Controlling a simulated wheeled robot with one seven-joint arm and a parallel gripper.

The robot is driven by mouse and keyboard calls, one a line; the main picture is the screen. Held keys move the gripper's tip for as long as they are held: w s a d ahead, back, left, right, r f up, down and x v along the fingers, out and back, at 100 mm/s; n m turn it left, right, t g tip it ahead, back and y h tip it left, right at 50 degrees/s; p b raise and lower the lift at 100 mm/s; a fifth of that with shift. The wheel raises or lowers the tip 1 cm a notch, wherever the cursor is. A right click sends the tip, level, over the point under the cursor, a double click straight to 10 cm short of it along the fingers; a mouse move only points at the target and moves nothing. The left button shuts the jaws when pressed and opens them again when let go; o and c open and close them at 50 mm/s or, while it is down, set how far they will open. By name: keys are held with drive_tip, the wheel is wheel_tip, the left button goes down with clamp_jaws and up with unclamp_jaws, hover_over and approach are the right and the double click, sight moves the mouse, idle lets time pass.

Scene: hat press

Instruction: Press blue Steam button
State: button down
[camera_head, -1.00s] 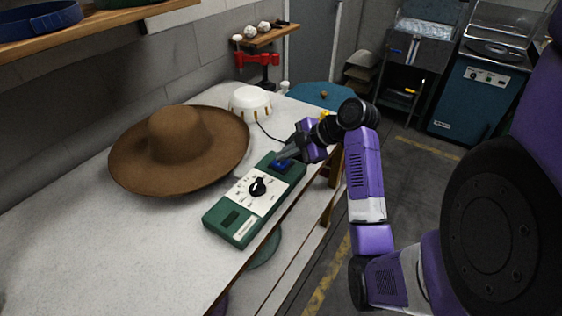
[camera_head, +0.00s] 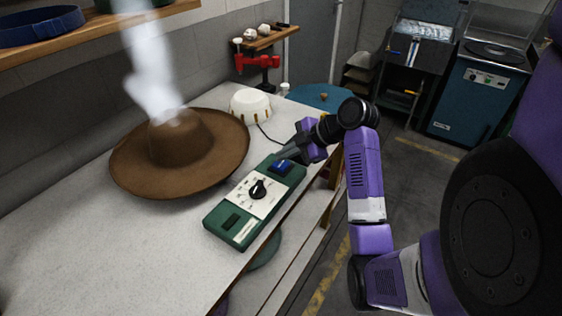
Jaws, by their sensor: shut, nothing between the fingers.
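The blue Steam button (camera_head: 281,167) sits at the far end of a green control box (camera_head: 230,227) on the white table. The box has a pale dial plate with a black knob (camera_head: 258,189) in its middle. My gripper (camera_head: 279,157) is shut and empty, with its tips close by the far edge of the button. I cannot tell whether they touch it. Most of the button's top shows. White steam (camera_head: 150,75) rises above the crown of the brown wide-brimmed hat (camera_head: 180,140) at the left.
A white ribbed dome (camera_head: 250,104) with a dark cable stands behind the box. A wooden shelf (camera_head: 110,22) with a blue band hangs at upper left. A red clamp (camera_head: 258,60) stands at the back. The white table (camera_head: 110,255) is bare at front left.

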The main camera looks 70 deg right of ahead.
sight(284, 164)
drive_tip(key=shift+r, duration=0.25)
drive_tip(key=shift+r+p, duration=1.9)
drive_tip(key=shift+r, duration=0.6)
drive_tip(key=shift+f, duration=0.1)
